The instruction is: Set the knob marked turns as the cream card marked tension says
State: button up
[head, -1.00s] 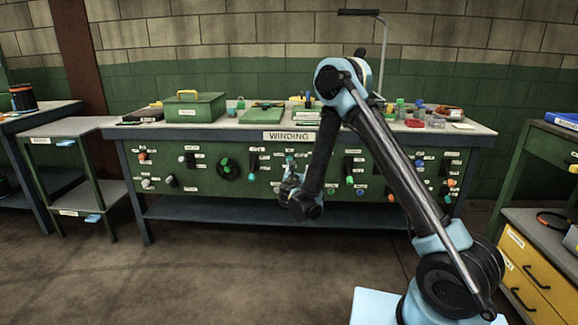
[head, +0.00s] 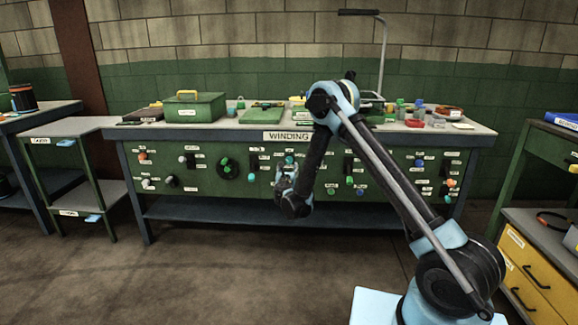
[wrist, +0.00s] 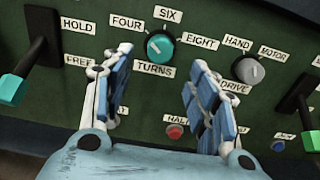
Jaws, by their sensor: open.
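The teal knob marked TURNS (wrist: 160,47) is on the green panel, with the labels FOUR, SIX and EIGHT around its upper side. A pale mark on its face seems to lie toward the upper left, between FOUR and SIX; I cannot tell exactly. My gripper (wrist: 158,92) is open and empty, its blue-padded fingers to the left and right below the knob, apart from it. In the head view, my gripper (head: 284,182) is in front of the WINDING bench panel, just below the teal knob (head: 289,160). No card marked tension is readable.
A grey HAND/MOTOR/DRIVE knob (wrist: 248,69) is close to the right finger. Levers with teal (wrist: 10,88) and green handles flank the area. A red button (wrist: 174,131) sits below, between the fingers. A pale card (head: 463,126) lies at the benchtop's right, unreadable.

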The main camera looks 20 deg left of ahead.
aim_at(289, 162)
jog(key=x, duration=0.7)
jog(key=shift+w, duration=0.35)
jog(key=shift+c, duration=0.6)
jog(key=c, duration=1)
